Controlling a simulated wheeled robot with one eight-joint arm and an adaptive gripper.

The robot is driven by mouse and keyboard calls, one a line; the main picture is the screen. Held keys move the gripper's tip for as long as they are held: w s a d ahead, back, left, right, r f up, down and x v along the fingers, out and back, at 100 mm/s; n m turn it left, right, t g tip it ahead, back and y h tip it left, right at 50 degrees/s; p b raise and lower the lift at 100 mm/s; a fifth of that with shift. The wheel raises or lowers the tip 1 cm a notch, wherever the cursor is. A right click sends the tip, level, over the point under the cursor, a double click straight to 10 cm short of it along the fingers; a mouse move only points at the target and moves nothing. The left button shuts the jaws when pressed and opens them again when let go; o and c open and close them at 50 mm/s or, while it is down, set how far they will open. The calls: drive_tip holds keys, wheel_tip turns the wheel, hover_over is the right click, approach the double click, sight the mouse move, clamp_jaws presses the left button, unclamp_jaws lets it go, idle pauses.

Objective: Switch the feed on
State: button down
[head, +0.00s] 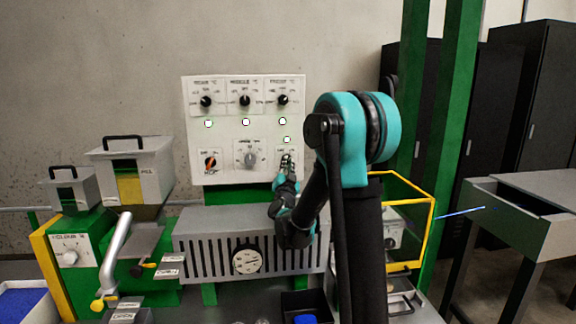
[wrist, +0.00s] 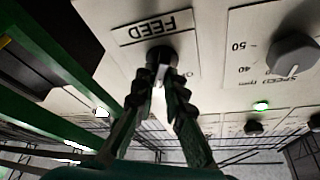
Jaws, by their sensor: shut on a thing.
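The feed knob (wrist: 161,56) is a dark round knob with a pale pointer bar, beside a plate marked FEED (wrist: 155,27) that appears upside down in the wrist view. My gripper (wrist: 165,82) has one finger on each side of the pale bar and is shut on it. In the head view my gripper (head: 287,163) is at the lower right of the white control panel (head: 225,122) and hides the knob. The pointer lies roughly up and down in the wrist view; its exact setting is hard to read. A small lamp (head: 287,139) shows just above the gripper.
The grey speed knob (wrist: 292,53) is beside the feed plate; it also shows in the head view (head: 249,156). An orange-marked knob (head: 210,161) sits at the panel's lower left. The slotted grey housing (head: 247,246) is below. A yellow frame (head: 428,225) stands right of my arm.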

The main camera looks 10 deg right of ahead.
drive_tip(key=shift+m, duration=0.3)
drive_tip(key=c, duration=1.6)
unclamp_jaws()
drive_tip(key=shift+v, duration=3.8)
